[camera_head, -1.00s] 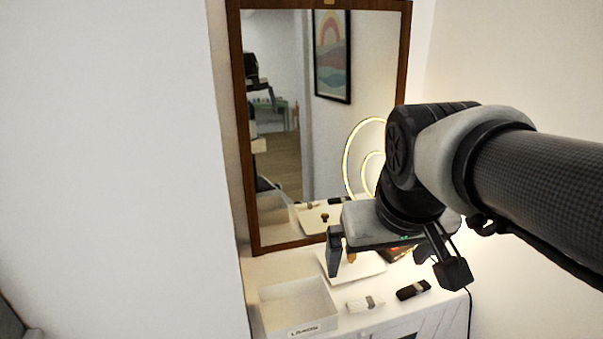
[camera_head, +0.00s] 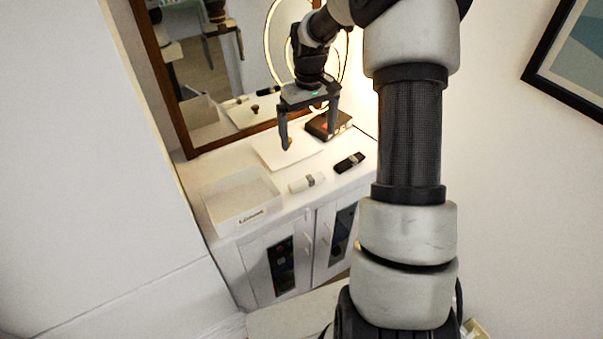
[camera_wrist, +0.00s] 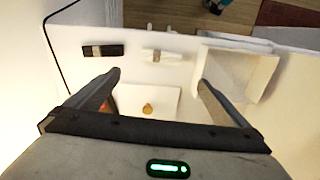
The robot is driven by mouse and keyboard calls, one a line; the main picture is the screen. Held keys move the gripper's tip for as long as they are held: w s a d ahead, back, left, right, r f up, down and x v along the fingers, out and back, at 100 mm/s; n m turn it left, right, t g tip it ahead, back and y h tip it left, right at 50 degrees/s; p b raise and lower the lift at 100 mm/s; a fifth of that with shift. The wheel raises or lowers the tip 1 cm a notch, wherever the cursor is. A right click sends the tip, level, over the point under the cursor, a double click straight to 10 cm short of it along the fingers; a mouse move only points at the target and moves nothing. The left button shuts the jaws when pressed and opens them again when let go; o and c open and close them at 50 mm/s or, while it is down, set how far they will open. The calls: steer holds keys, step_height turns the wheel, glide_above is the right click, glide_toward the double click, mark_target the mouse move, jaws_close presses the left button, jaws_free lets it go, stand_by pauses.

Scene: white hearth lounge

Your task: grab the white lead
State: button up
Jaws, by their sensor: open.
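The white lead (camera_head: 306,183) is a small white bundle with a grey band. It lies on the white cabinet top near its front edge, between an open box and a black lead. It also shows in the wrist view (camera_wrist: 163,55), near top centre, beyond my fingertips. My gripper (camera_head: 308,133) is open and empty, pointing down above the back part of the cabinet top. In the wrist view its two fingers (camera_wrist: 160,77) are spread wide, with the white lead lying between their lines but apart from them.
A black lead (camera_head: 350,162) lies right of the white one. An open white box (camera_head: 215,208) with a label stands left. A flat white panel (camera_head: 270,150) with a small brown object lies behind, beside a dark box (camera_head: 328,124). A brown-framed mirror (camera_head: 160,80) stands at the back.

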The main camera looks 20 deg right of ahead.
mark_target(307, 179)
step_height(307, 179, down, 17)
steer(key=shift+a+f+p, duration=0.1)
steer(key=shift+f+p, duration=0.05)
steer(key=shift+p, duration=0.45)
steer(key=c, duration=0.7)
